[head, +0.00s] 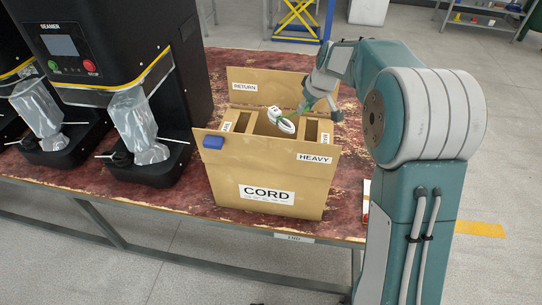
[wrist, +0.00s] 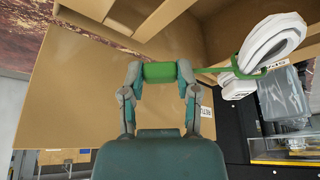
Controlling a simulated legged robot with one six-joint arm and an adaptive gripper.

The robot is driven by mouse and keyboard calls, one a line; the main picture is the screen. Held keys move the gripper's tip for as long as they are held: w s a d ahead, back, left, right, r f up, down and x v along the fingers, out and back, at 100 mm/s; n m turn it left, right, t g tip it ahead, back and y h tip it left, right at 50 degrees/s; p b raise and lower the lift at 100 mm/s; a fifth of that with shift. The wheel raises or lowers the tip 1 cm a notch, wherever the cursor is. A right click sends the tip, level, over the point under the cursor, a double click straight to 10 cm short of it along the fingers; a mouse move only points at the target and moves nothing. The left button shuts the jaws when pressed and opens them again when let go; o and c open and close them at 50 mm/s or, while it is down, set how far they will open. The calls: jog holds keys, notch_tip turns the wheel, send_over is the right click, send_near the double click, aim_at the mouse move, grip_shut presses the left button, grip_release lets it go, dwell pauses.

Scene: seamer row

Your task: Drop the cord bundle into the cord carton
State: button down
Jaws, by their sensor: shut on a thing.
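The cord bundle (head: 286,126) is a white coil with a green strap. My gripper (head: 323,104) is shut on the green block at the strap's end. In the wrist view the gripper (wrist: 159,74) has this block between its fingertips, and the white coil (wrist: 268,42) hangs off to the right. The cord carton (head: 237,175) is an open brown box labelled CORD, with HEAVY and RETURN on its flaps. The coil shows over the carton's opening; how deep it hangs is hard to tell. Part of the inside is hidden.
Black seamer machines (head: 110,100) with clear bags stand left on the worn red table (head: 150,198). The carton's raised back flap (head: 268,88) and inner dividers stand close around the coil.

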jog(key=shift+f, duration=0.3)
jog(key=shift+c, duration=1.3)
grip_release()
jog(key=v, duration=1.2)
jog(key=shift+a+f, duration=0.1)
